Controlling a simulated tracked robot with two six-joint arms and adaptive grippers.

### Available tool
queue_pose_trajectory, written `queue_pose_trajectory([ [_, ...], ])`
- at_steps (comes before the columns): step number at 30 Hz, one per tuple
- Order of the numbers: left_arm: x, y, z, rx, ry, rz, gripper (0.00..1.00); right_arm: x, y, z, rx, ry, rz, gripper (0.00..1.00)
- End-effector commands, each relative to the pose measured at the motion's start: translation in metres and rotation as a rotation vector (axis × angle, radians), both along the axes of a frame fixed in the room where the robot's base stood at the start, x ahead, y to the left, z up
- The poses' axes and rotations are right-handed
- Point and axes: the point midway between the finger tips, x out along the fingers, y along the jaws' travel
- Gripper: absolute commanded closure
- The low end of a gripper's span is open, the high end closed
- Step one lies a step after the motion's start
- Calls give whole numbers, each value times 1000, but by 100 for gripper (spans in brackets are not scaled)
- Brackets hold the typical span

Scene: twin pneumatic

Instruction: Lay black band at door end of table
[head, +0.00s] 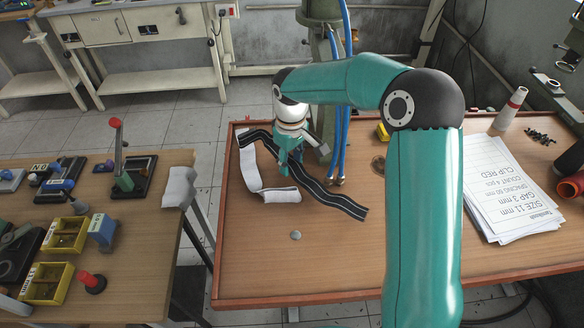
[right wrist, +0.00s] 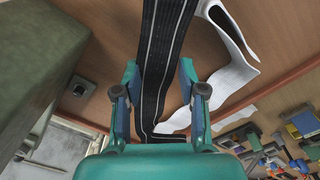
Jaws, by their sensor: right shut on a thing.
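The black band (head: 337,198) with pale stripes lies wavy and slantwise across the left part of the brown table (head: 330,270). It also runs between my fingers in the right wrist view (right wrist: 170,30). My right gripper (head: 289,172) is low over the table, shut on the band partway along its length. In the right wrist view the fingers (right wrist: 160,78) stand on either side of the band. The arm hides part of the grip in the head view. My left gripper is not in view.
A white strip (head: 249,172) lies curled beside the band. A green machine column (head: 322,60) with blue hoses stands behind. Papers (head: 512,190) and a pale cone (head: 510,108) are at right. A small metal disc (head: 295,235) lies in front. A cluttered bench (head: 140,245) stands left, across a gap.

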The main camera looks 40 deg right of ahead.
Motion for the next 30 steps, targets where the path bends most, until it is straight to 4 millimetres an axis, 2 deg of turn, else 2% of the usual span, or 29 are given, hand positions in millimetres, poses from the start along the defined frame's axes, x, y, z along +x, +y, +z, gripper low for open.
queue_pose_trajectory([
  [3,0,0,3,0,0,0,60,-1,0,-19,0,5,0,94],
  [6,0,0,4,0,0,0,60,-1,0,-29,1,3,1,94],
  [13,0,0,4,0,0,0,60,-1,1,-32,1,3,1,94],
  [14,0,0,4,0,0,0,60,-1,1,-33,1,4,1,56],
  [18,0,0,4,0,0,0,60,-1,1,-32,1,3,1,34],
  [30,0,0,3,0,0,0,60,0,0,-27,0,0,0,34],
])
